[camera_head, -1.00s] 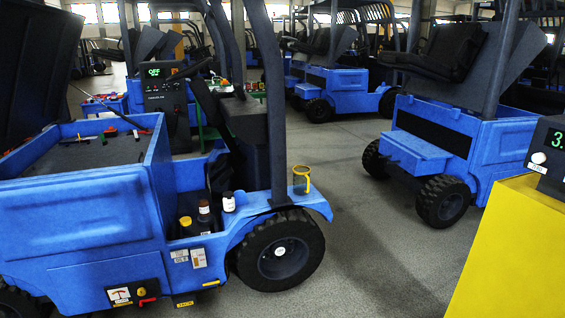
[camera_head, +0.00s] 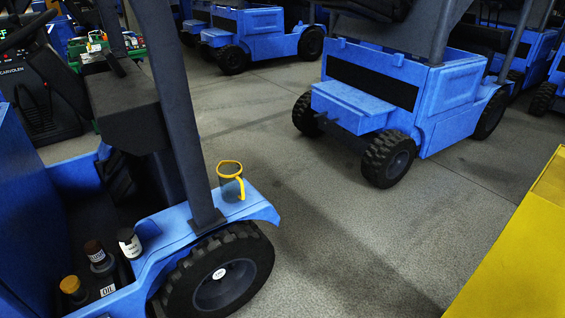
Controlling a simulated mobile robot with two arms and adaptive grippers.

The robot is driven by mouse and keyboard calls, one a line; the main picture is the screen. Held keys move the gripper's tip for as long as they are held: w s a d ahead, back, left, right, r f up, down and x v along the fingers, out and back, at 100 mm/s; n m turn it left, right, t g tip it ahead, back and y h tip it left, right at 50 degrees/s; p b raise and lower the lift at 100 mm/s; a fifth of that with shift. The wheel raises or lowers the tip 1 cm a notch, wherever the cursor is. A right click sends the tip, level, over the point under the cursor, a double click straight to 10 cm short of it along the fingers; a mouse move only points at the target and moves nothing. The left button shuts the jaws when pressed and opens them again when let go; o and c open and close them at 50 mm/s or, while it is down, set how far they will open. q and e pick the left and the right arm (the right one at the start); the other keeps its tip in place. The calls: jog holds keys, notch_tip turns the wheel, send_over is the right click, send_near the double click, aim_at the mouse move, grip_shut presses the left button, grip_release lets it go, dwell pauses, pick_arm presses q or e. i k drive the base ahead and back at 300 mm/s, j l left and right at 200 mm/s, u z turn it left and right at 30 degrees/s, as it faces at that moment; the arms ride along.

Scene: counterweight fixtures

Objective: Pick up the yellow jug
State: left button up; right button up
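A jug (camera_head: 231,184) with a yellow rim and yellow handle and a see-through grey body stands upright on the blue fender of the nearest forklift. It is just right of a dark upright post (camera_head: 183,110), and its handle faces right. Neither of my grippers shows in the head view, so nothing of mine is seen touching the jug.
Several bottles (camera_head: 103,258) stand in the forklift's footwell at lower left. A black wheel (camera_head: 222,283) is under the fender. Another blue forklift (camera_head: 405,103) stands at upper right. A yellow block (camera_head: 525,255) fills the lower right. Grey floor (camera_head: 330,235) between is clear.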

aim_at(228, 172)
jog(key=i+l, duration=0.25)
jog(key=i, duration=0.25)
jog(key=i+l, duration=0.25)
jog(key=i, duration=0.25)
jog(key=i+l, duration=0.25)
jog(key=i, duration=0.3)
jog(key=k+z, duration=0.05)
